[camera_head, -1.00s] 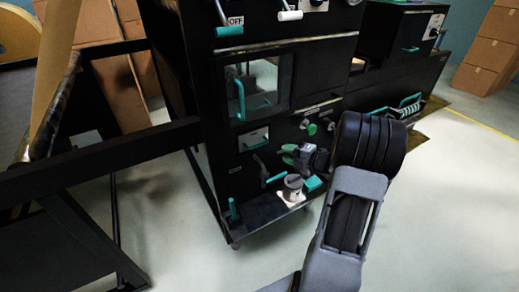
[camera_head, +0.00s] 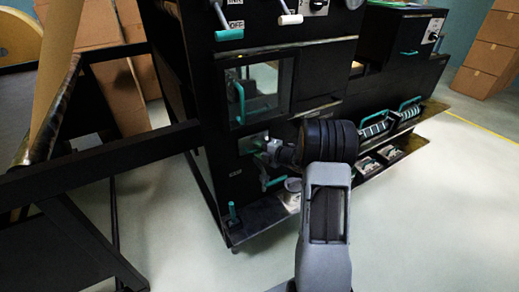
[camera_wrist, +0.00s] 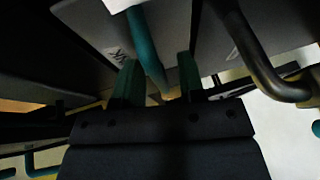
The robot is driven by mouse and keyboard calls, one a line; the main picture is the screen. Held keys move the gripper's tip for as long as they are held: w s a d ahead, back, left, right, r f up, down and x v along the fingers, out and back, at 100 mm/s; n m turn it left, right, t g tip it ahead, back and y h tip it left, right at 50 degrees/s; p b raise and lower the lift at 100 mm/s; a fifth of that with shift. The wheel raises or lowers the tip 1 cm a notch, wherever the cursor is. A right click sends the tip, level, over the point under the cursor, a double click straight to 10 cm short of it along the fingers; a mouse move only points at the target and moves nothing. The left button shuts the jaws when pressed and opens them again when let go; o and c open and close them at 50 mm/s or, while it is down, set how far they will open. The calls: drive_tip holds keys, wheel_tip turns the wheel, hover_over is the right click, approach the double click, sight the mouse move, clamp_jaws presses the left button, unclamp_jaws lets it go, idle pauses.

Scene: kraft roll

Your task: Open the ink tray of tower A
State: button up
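In the wrist view a dark grey front with an upside-down ink label (camera_wrist: 116,55) carries a teal bar handle (camera_wrist: 148,45). My gripper (camera_wrist: 158,62) has its two green fingers apart, one on each side of this handle. Clear gaps show beside the bar, so the fingers do not appear closed on it. I cannot read a tower letter.
A window door with a teal handle (camera_head: 240,105) is just above. A teal lever (camera_head: 272,184) and a teal peg (camera_head: 233,210) are below. A dark curved bar (camera_wrist: 262,60) is close on the right in the wrist view. Floor is clear at the right.

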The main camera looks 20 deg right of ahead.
drive_tip(key=shift+w, duration=0.1)
drive_tip(key=shift+c, duration=0.3)
clamp_jaws()
